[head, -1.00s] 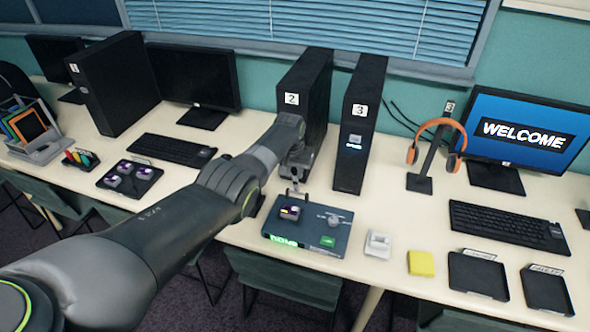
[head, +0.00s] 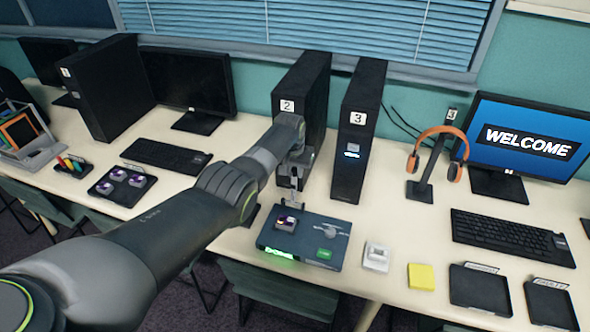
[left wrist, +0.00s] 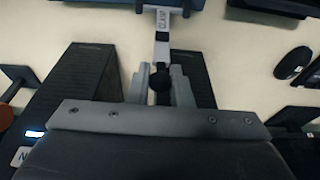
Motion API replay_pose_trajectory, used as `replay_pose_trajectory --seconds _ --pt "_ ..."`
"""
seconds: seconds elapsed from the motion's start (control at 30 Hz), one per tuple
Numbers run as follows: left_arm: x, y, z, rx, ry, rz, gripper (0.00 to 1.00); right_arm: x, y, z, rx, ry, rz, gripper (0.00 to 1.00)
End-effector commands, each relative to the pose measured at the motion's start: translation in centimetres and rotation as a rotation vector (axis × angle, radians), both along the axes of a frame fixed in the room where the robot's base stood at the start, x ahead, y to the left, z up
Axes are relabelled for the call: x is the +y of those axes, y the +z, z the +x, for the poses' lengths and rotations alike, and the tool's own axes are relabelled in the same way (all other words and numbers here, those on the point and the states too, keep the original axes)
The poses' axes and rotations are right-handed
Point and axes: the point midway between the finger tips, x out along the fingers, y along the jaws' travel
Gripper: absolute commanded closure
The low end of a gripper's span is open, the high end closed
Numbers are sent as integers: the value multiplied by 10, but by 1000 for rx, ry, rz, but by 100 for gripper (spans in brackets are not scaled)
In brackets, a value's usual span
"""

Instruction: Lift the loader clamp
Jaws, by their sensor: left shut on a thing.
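The loader (head: 340,250) is a flat dark blue-grey box near the table's front edge, with a lit green display on its front. A purple and yellow module (head: 286,222) sits on its left part. My left gripper (head: 292,186) is above the loader's back left part, shut on the clamp's dark knob. In the left wrist view the clamp (left wrist: 162,45), a pale lettered bar, runs from the loader (left wrist: 205,4) to the knob (left wrist: 160,80) between my fingertips (left wrist: 159,85). The clamp seems to stand up from the loader; its exact angle is hard to tell. My right gripper is not in view.
Black towers marked 2 (head: 312,100) and 3 (head: 358,130) stand close behind the loader. A white switch block (head: 376,257), a yellow pad (head: 421,277) and two black trays (head: 478,292) lie to its right. A keyboard (head: 165,156) and module tray (head: 122,187) lie to the left.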

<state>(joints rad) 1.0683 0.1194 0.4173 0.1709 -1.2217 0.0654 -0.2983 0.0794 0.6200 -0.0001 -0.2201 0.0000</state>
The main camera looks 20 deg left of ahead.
Motion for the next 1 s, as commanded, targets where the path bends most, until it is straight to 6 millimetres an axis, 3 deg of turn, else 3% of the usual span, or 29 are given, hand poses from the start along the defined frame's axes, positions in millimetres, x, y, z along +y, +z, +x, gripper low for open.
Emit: replay_pose_trajectory --seconds 0.23,0.27,0.4,0.77,1.0 --pt "0 1 2 -8 -1 0 100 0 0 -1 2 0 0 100" --pt "0 1 2 -8 -1 0 78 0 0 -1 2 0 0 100" --pt "0 1 1 -6 0 0 61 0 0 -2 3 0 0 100" --pt "0 3 0 -2 0 0 61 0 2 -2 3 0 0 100" --pt "0 25 -5 -3 0 0 61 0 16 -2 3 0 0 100"
